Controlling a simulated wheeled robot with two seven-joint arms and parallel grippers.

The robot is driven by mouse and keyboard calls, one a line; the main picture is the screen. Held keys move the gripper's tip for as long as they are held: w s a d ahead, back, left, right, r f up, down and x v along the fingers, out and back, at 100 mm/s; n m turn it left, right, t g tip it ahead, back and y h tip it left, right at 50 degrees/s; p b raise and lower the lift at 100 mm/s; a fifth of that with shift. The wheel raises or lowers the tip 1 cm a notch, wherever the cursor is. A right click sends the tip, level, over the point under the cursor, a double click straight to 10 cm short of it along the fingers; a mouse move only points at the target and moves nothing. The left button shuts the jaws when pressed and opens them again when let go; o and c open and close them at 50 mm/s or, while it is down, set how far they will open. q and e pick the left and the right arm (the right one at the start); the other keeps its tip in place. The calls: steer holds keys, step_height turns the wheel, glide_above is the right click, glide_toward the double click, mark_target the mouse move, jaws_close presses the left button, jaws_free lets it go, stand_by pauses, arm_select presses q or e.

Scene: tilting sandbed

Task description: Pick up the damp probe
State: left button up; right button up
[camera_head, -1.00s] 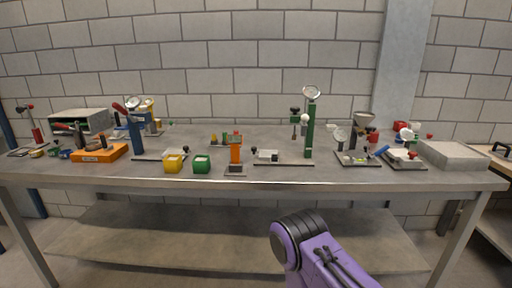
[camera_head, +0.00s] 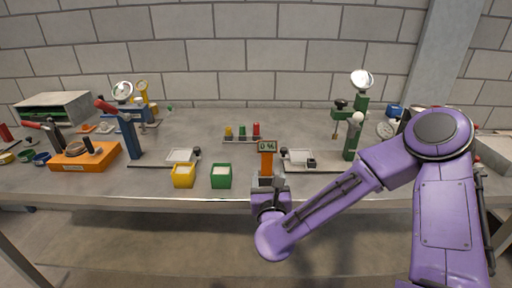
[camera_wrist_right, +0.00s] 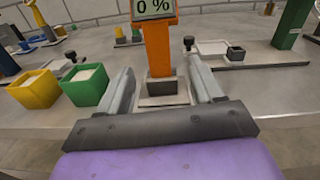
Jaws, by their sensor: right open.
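The damp probe appears to be the orange upright post with a small display reading "0 %" (camera_head: 267,160), standing at the front of the bench. In the right wrist view the orange post (camera_wrist_right: 159,48) stands upright on a small grey base plate (camera_wrist_right: 164,100). My right gripper (camera_head: 268,188) is in front of it at the bench's front edge. In the wrist view its two fingers are open, one to each side of the post's lower part, with visible gaps. The top of the display is cut off there. My left gripper is not in view.
A green box (camera_head: 221,177) and a yellow box (camera_head: 183,176) stand left of the probe. A rack with yellow, green and red pegs (camera_head: 243,139) is behind it. A green stand with a gauge (camera_head: 354,130) is to the right. An orange block (camera_head: 85,157) is far left.

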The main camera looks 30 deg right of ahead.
mark_target(267, 155)
steer(key=shift+w+d+r+m+p, duration=0.5)
steer(key=shift+w+d+r+m, duration=0.1)
steer(key=shift+w+d+r, duration=0.4)
steer(key=p+x, duration=0.1)
steer(key=x, duration=0.1)
steer(key=p+x, duration=0.1)
steer(key=x, duration=0.2)
steer(key=a+p+x, duration=0.1)
steer(key=x, duration=0.1)
steer(key=shift+w+d+f, duration=0.2)
steer(key=shift+w+f, duration=0.05)
steer(key=shift+w, duration=0.2)
steer(key=shift+w+d, duration=0.1)
steer(key=shift+f, duration=0.1)
steer(key=c, duration=0.9)
